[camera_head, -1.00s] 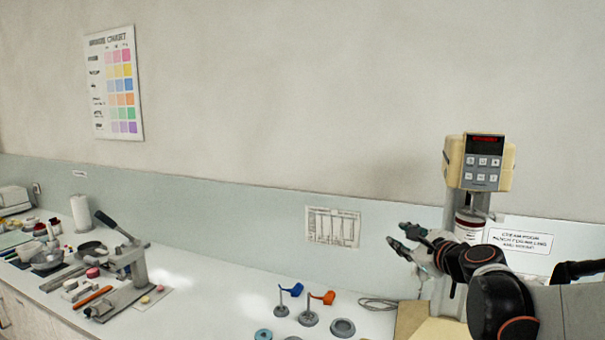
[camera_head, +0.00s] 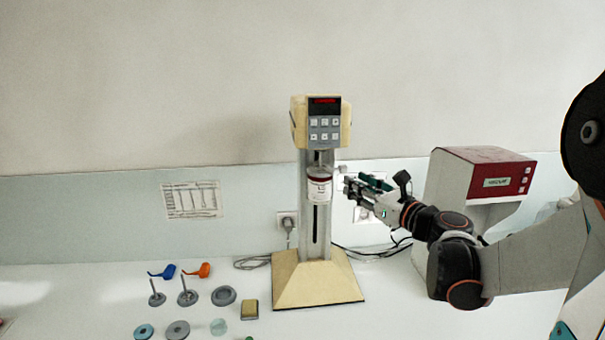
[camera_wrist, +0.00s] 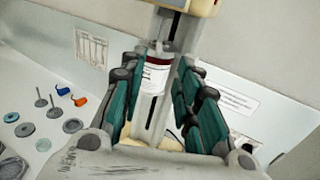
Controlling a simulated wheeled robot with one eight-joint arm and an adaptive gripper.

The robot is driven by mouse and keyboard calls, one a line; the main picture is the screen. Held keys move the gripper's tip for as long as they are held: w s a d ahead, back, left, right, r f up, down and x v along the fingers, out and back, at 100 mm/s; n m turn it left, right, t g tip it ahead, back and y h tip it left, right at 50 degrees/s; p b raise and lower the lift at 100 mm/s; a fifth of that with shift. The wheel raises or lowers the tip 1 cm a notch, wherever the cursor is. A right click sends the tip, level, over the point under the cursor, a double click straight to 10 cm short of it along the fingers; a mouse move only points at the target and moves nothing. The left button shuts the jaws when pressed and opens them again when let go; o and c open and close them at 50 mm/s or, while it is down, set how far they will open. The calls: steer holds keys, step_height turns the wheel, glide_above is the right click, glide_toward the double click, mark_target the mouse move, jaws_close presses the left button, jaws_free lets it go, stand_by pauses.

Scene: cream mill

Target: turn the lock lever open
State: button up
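The cream mill (camera_head: 322,120) is a cream-coloured machine with a red display, on a wide sloped foot. A white jar (camera_head: 318,190) with a dark red band sits below its head; the wrist view shows the jar (camera_wrist: 155,75) between my fingers in the picture. My gripper (camera_head: 350,185) is just right of the jar in the head view, its fingers pointing left towards it. In the wrist view my gripper (camera_wrist: 158,88) has its green-padded fingers wide apart and holds nothing. Contact with the jar cannot be told. I cannot make out the lock lever clearly.
A red-and-white machine (camera_head: 480,195) stands right of the mill, behind my arm. Blue (camera_head: 163,271) and orange (camera_head: 198,270) paddles, grey discs (camera_head: 224,295) and a yellow-topped block (camera_head: 250,309) are on the counter at left. Cables lie behind the mill.

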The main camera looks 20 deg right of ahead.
mark_target(334, 172)
steer(key=w, duration=0.3)
steer(key=w+a, duration=0.1)
steer(key=w, duration=0.4)
steer(key=shift+w+a, duration=0.2)
steer(key=shift+w, duration=0.2)
steer(key=shift+c, duration=0.2)
jaws_close()
